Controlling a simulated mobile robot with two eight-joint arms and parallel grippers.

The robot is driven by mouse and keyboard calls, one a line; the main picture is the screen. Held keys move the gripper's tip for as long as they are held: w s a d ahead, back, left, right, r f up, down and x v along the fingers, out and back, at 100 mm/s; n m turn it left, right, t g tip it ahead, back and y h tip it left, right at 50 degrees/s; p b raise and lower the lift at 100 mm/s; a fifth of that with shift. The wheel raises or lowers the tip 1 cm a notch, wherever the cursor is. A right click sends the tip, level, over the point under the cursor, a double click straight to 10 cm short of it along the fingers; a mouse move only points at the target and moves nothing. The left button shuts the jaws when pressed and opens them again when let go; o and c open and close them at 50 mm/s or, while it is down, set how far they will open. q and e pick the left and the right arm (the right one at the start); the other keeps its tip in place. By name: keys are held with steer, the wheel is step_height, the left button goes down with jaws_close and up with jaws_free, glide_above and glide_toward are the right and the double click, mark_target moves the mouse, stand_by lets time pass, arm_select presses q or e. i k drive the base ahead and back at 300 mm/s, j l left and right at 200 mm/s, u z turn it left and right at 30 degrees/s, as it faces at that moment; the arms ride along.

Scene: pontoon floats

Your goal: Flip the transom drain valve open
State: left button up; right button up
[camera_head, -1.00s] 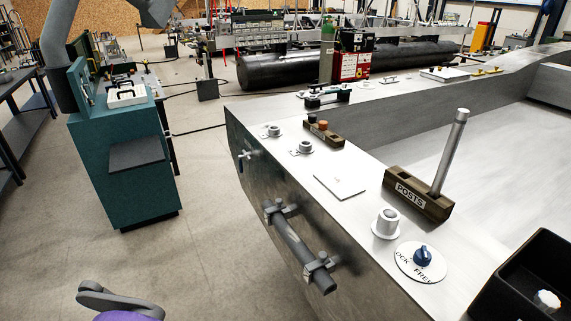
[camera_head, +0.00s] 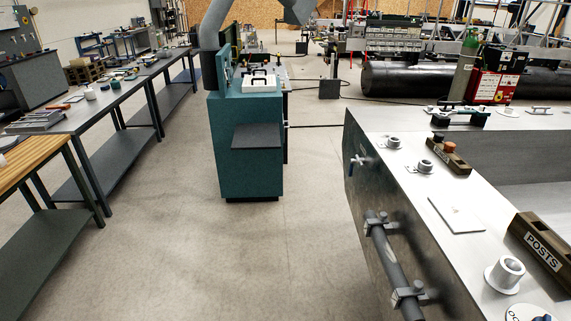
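A small valve with a blue lever (camera_head: 364,162) sits on the outer end face of the grey metal float (camera_head: 373,200), right of centre in the head view. Its lever looks tilted, with one end low and left; I cannot tell from here whether the valve is open or shut. I take this to be the transom drain valve. Neither of my grippers shows in this view.
A dark bar in clamps (camera_head: 390,258) sticks out from the same face, nearer me. A teal cabinet (camera_head: 249,150) stands left of the float. Workbenches (camera_head: 88,115) line the left side. The floor (camera_head: 220,255) between is clear.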

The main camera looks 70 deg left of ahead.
mark_target(352, 162)
steer(key=j+u, duration=0.4)
steer(key=i+j+u, duration=0.1)
steer(key=u, duration=0.3)
steer(key=i+j+u, duration=0.15)
steer(key=j+u, duration=0.25)
steer(key=i+j+u, duration=0.35)
steer(key=i+j, duration=0.45)
steer(key=i+j+u, duration=0.2)
steer(key=i+u, duration=0.65)
steer(key=k+j, duration=0.05)
